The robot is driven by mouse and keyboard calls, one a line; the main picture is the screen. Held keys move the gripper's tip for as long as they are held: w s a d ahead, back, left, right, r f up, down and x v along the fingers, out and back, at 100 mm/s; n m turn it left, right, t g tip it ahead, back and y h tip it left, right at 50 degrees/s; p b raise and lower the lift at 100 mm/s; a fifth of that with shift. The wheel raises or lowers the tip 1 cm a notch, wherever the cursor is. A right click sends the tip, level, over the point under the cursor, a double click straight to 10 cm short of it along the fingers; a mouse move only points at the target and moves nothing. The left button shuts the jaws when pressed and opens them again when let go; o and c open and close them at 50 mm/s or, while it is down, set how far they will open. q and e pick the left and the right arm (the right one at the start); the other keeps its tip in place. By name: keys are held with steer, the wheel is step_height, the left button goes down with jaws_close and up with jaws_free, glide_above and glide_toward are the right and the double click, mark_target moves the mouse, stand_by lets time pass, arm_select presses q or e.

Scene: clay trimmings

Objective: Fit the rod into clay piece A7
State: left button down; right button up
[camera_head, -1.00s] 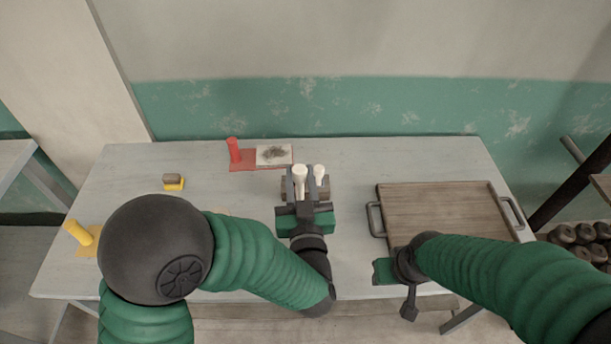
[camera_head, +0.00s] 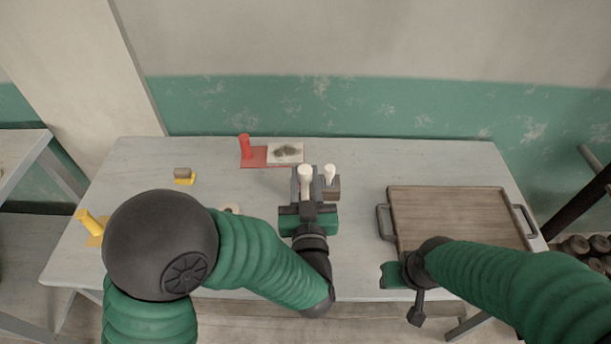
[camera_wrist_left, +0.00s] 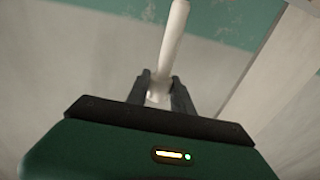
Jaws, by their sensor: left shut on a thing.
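My left gripper (camera_head: 307,190) is shut on a white rod (camera_head: 305,174), which stands roughly upright in the head view. The rod also shows in the left wrist view (camera_wrist_left: 175,38), its lower end between the two fingers (camera_wrist_left: 160,92). Just right of it a second white rod (camera_head: 329,174) stands upright at a brown block (camera_head: 332,191), partly hidden by my left gripper. No A7 mark is readable, so I cannot tell which piece is A7. My right gripper (camera_head: 389,275) is over the table's front edge, left of its wrist; its fingers cannot be made out.
A wooden tray (camera_head: 400,192) with dark handles lies at right. A red plate with a red post (camera_head: 245,147) and a smudged pale tile (camera_head: 286,152) lies at the back. A small brown block on yellow (camera_head: 183,174) and a yellow post (camera_head: 90,224) are at left.

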mark_target(306, 195)
arm_select(q)
steer(key=shift+d+f+b, duration=0.2)
steer(key=shift+f+b, duration=0.2)
steer(key=shift+f, duration=0.1)
steer(key=shift+a+f+b, duration=0.1)
steer(key=shift+f+b, duration=2.05)
steer(key=shift+f, duration=0.15)
steer(key=shift+r+p, duration=2.35)
steer(key=shift+r, duration=0.5)
steer(key=shift+d, duration=0.5)
steer(key=shift+b, duration=0.3)
steer(key=shift+f+b, duration=2.75)
steer(key=shift+f, duration=0.25)
